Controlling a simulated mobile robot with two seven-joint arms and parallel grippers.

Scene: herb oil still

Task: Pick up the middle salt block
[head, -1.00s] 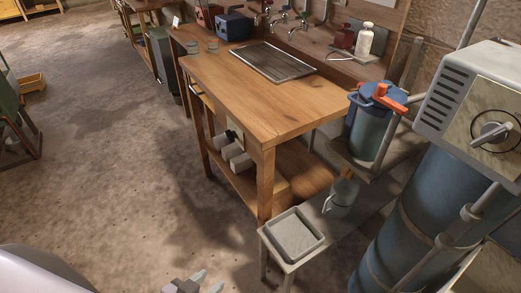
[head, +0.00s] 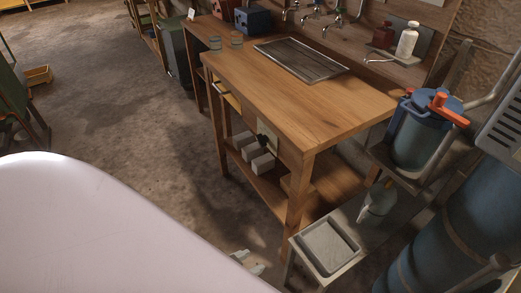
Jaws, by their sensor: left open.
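Three pale salt blocks stand in a row on the lower shelf of the wooden table. The middle salt block (head: 252,151) sits between the far block (head: 242,140) and the near block (head: 263,163). My left gripper (head: 249,260) shows at the bottom of the head view, mostly hidden behind my own pale arm. Its light fingertips are open, with nothing seen between them. It is low over the floor, in front of the shelf and well apart from the blocks. My right gripper is not in view.
The wooden table (head: 305,103) overhangs the shelf, and its front leg (head: 297,195) stands right of the blocks. A low bench with a grey tray (head: 328,248) is at the lower right. A blue-lidded vessel (head: 420,135) stands above it. Floor left of the table is clear.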

